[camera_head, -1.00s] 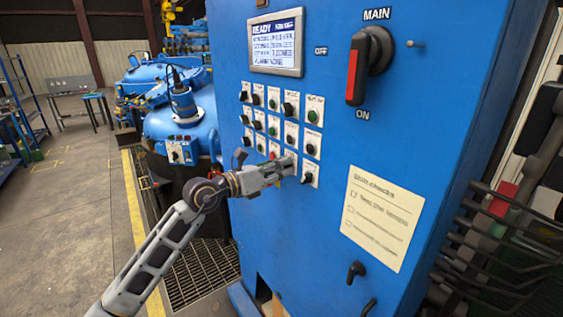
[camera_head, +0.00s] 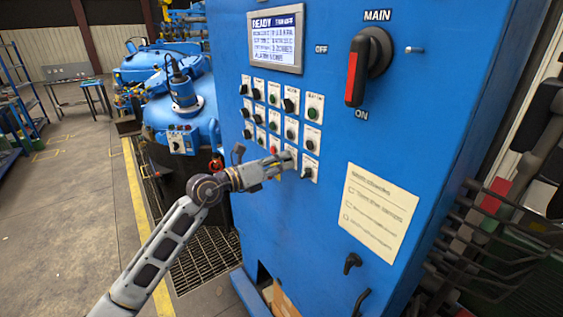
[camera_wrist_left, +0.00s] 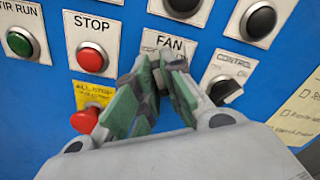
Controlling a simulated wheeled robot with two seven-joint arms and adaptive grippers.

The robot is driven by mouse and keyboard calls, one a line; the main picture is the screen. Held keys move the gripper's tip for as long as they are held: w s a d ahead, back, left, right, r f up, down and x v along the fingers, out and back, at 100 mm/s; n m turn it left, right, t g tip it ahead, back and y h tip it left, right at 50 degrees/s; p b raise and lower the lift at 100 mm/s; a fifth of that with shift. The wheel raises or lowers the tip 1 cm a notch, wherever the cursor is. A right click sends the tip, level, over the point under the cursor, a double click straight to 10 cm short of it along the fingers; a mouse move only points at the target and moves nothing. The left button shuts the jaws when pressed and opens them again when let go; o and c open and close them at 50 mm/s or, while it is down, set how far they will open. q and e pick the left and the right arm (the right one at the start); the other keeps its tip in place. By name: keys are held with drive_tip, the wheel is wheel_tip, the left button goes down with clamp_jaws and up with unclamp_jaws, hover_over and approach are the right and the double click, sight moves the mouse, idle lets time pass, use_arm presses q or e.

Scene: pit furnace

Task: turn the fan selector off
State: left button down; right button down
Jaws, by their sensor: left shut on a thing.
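The fan selector is marked by its white FAN plate (camera_wrist_left: 172,44) in the left wrist view, in the bottom row of the blue cabinet's controls. Its knob is hidden behind my fingers, so I cannot see which way it points. My left gripper (camera_wrist_left: 162,65) has its green-padded fingers closed together over the lower part of this plate, shut on the fan selector. In the head view the left gripper (camera_head: 286,161) reaches the panel from the left. My right gripper is not in view.
The black CONTROL selector (camera_wrist_left: 224,91) sits close right of my fingers. The red STOP button (camera_wrist_left: 91,58) and red all-stop knob (camera_wrist_left: 86,120) are close on the left. The large MAIN switch (camera_head: 366,65) and a paper checklist (camera_head: 380,215) are farther right on the cabinet.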

use_arm(q)
drive_tip(key=c, duration=1.5)
unclamp_jaws()
drive_tip(key=v, duration=1.2)
drive_tip(key=shift+w+r, duration=0.1)
